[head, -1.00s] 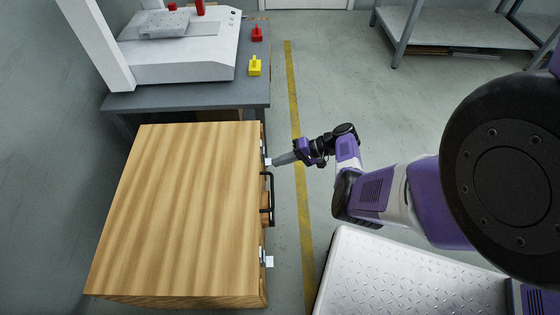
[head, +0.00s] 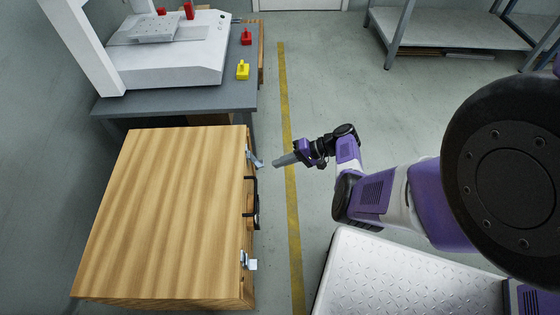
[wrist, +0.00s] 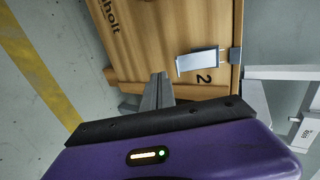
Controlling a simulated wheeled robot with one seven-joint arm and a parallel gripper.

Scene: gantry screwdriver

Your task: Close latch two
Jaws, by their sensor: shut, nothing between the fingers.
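A wooden case (head: 170,210) stands left of my gripper (head: 276,163) in the head view. Latch two (wrist: 197,63), a metal plate beside the printed "2", is on the case's front face in the wrist view. In the head view it is the far latch (head: 258,162), and its plate sticks out from the face. My gripper's fingers (wrist: 158,86) are shut and empty, level with latch two, with a small gap between them. The other latch (head: 250,263), nearer the camera, also sticks out.
A black handle (head: 252,203) lies between the latches. A grey table (head: 185,99) with a white machine (head: 170,65), a red block (head: 246,37) and a yellow block (head: 242,70) stands behind the case.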

